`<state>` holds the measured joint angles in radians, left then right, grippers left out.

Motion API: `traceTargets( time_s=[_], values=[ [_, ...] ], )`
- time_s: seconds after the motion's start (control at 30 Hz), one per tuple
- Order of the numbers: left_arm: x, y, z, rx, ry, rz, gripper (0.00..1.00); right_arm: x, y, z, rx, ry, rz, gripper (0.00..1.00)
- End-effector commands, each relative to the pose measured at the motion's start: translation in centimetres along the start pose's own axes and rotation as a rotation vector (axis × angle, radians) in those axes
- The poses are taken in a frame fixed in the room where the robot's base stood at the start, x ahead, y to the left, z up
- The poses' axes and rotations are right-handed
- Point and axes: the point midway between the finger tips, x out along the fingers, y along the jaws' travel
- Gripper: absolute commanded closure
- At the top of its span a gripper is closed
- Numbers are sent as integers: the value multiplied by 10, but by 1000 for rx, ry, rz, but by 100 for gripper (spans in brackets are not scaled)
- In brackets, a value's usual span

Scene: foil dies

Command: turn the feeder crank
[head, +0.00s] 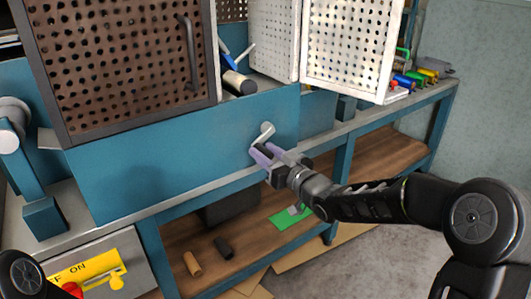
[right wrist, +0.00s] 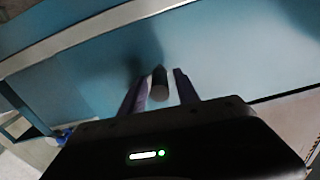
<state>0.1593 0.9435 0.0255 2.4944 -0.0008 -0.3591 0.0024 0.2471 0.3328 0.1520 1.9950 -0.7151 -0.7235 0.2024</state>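The feeder crank (head: 265,134) is a small grey arm on the front of a blue machine housing (head: 170,150). In the right wrist view its dark round handle (right wrist: 159,84) points toward the camera. My right gripper (head: 262,151) has purple fingers and is at the crank, in front of the blue panel. In the right wrist view the fingers stand on either side of the handle with narrow gaps visible, so it appears open around it, not clamped. My left gripper is not in view; only a dark part of my left arm shows at the lower left.
A brown perforated door (head: 120,60) and white perforated panels (head: 350,45) stand above the housing. A grey box with a yellow ON/OFF label (head: 85,268) is at the lower left. The lower wooden shelf (head: 380,155) holds several items. Coloured tools (head: 415,78) lie at the back right.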

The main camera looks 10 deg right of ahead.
Motion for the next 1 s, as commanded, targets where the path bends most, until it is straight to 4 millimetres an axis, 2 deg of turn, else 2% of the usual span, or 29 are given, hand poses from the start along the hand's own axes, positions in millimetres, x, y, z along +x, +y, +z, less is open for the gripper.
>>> traceTargets(
  time_s=[0.07,0.43,1.0],
  values=[
    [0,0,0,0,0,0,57,0,0,0,0,0,0,70],
    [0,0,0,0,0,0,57,0,0,0,0,0,0,100],
    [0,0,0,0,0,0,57,0,0,0,0,-1,0,100]
  ],
)
